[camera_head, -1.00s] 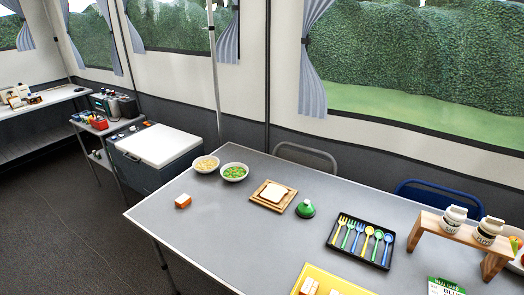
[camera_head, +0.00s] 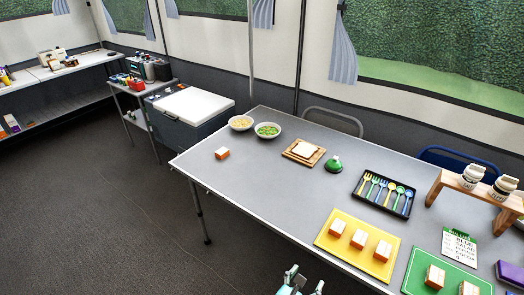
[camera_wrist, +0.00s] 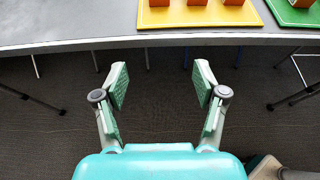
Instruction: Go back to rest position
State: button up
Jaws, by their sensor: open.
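My gripper (camera_head: 303,281) shows at the bottom edge of the head view, over the floor in front of the table's near edge. In the wrist view my gripper (camera_wrist: 160,85) is open, its two fingers spread apart with nothing between them. Bare dark floor (camera_wrist: 160,125) shows behind the fingers. The grey table (camera_head: 275,205) lies beyond the fingertips, and its edge (camera_wrist: 100,41) crosses the top of the wrist view.
A yellow board (camera_head: 341,254) with orange-and-white blocks and a green board (camera_head: 412,285) with similar blocks lie near the table's front edge. A cutlery tray (camera_head: 384,193) and wooden stand (camera_head: 478,196) are farther back. Open floor (camera_head: 110,220) lies left.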

jog(key=s+d+f+m+y, duration=0.35)
jog(key=s+m, duration=0.25)
jog(key=s, duration=0.4)
jog(key=s+d+f+m+y, duration=0.2)
jog(key=s+f+m+y, duration=0.3)
jog(key=s, duration=0.6)
jog(key=s+r+m+t, duration=0.4)
jog(key=s+r+m, duration=0.9)
jog(key=r+m, duration=0.4)
jog(key=shift+s+d+m+h, duration=0.25)
jog(key=shift+d+m+h, duration=0.1)
jog(key=shift+d+m, duration=0.05)
